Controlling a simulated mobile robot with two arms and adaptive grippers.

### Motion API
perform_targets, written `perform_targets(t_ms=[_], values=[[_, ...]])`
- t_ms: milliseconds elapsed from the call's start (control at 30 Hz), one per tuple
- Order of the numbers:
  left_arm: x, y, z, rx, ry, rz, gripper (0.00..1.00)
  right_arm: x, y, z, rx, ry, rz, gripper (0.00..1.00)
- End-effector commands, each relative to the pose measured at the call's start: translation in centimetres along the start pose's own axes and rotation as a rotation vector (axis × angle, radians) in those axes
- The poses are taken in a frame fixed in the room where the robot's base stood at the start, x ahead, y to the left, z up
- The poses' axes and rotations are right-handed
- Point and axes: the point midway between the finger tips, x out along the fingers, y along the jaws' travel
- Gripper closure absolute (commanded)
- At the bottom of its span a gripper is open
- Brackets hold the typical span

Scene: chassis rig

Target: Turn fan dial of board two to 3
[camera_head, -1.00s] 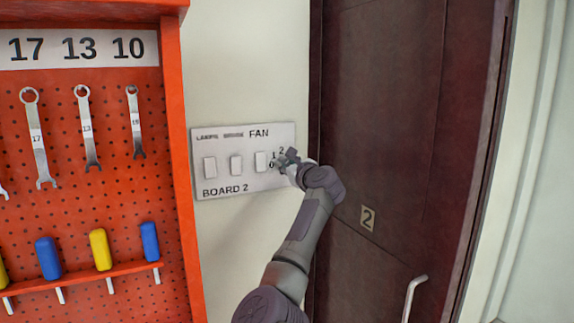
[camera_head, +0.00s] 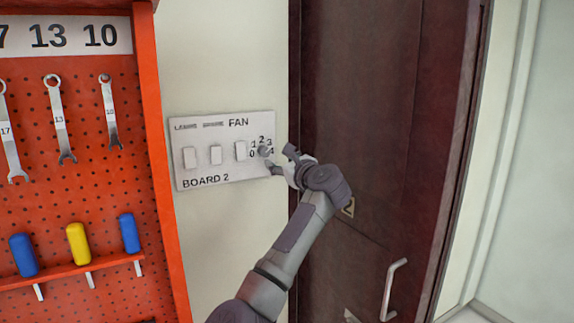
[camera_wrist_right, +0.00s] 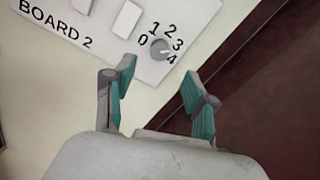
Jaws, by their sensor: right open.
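Board 2 (camera_head: 222,168) is a white switch panel on the wall, with three rocker switches and the numbered fan dial. The fan dial (camera_head: 264,151) is a small grey knob among the numbers 0 to 4. It also shows in the right wrist view (camera_wrist_right: 160,48), where its pointer direction is too small to tell surely. My right gripper (camera_head: 280,159) is open and empty, just right of the dial in the head view. In the wrist view its two fingers (camera_wrist_right: 158,88) stand apart, with the dial ahead between and beyond the tips. My left gripper is not in view.
An orange tool rack (camera_head: 150,160) with hanging wrenches and coloured-handled tools stands left of the board. A dark red door (camera_head: 375,130) with a metal handle (camera_head: 393,288) is at the right, behind my right arm. Bare wall lies below the board.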

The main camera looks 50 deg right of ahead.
Motion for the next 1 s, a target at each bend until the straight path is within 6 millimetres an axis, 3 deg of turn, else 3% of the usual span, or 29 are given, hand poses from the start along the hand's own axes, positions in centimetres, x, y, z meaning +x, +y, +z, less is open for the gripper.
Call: perform_targets(t_ms=[100,300,867,1000], values=[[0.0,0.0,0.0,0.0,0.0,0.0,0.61,-1.9,0.0,0.0,0.0,0.0,-0.001,0.44],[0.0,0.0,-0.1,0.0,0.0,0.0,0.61,-3.2,0.1,-0.1,0.001,0.001,0.002,0.44],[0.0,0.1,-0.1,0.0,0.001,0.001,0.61,-3.3,0.1,-0.1,0.0,0.001,0.002,0.44],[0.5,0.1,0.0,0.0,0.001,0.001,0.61,-2.3,1.3,-1.5,-0.065,0.025,0.02,0.44]])
